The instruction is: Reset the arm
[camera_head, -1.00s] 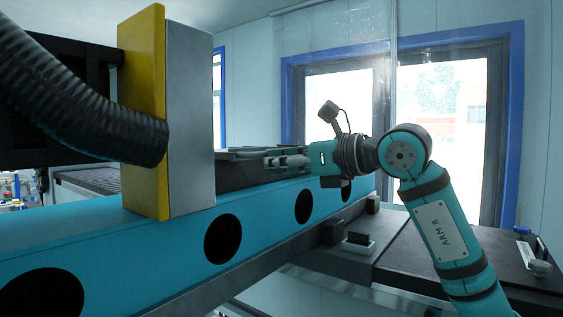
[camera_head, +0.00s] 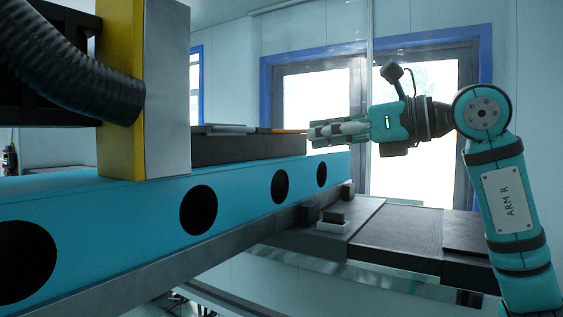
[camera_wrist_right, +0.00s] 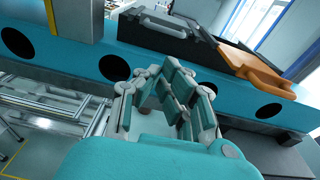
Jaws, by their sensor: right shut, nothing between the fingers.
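My right gripper (camera_head: 312,133) is in the head view, at the end of the arm labelled ARM R (camera_head: 510,200). It points left, beside the right end of the teal beam and just off the dark block on it. Its fingers are shut and empty. In the right wrist view the same gripper (camera_wrist_right: 172,85) points at the side of the teal beam (camera_wrist_right: 100,45), with nothing between its fingers. My left gripper is not in view.
A dark block (camera_head: 245,150) on the teal beam (camera_head: 120,205) carries a grey flat piece (camera_head: 225,129) and an orange one, which shows better in the wrist view (camera_wrist_right: 255,70). A yellow and grey upright (camera_head: 165,90) stands left. A dark bench (camera_head: 390,232) lies below the arm.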

